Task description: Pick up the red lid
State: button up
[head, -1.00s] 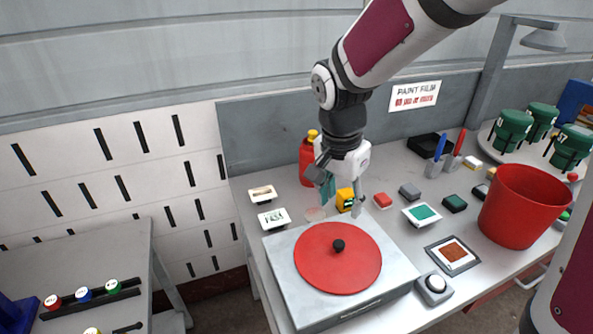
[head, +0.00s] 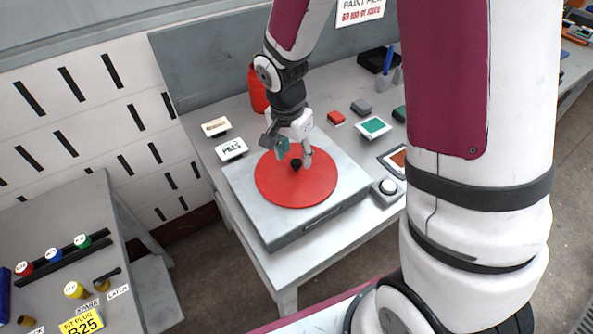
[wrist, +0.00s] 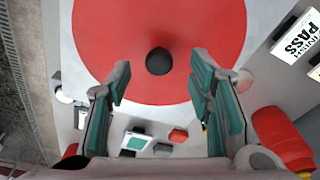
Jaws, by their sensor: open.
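The red lid (head: 290,188) is a flat red disc with a round black knob (head: 296,164) at its middle. It lies on a grey box-like unit (head: 335,215) on the bench. In the wrist view the lid (wrist: 110,40) fills the upper middle, with the knob (wrist: 159,61) near the centre. My gripper (head: 293,154) is above the lid close to the knob, fingers pointing down. In the wrist view my gripper (wrist: 160,85) is open with green pads, one finger on each side of the knob's line. I cannot tell whether the fingers touch anything.
White label cards (head: 232,149) lie at the unit's left. A red bottle (head: 258,88) stands behind. A button box (head: 387,190) is close at the unit's right. A side table (head: 70,215) with coloured plugs is at left, with floor between.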

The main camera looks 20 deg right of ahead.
aim_at(296, 168)
jog(key=shift+w+d+f, duration=0.1)
jog(key=shift+d+f, duration=0.05)
jog(key=shift+f, duration=1.2)
jog(key=shift+c, duration=0.2)
grip_shut()
jog(key=shift+r, duration=0.1)
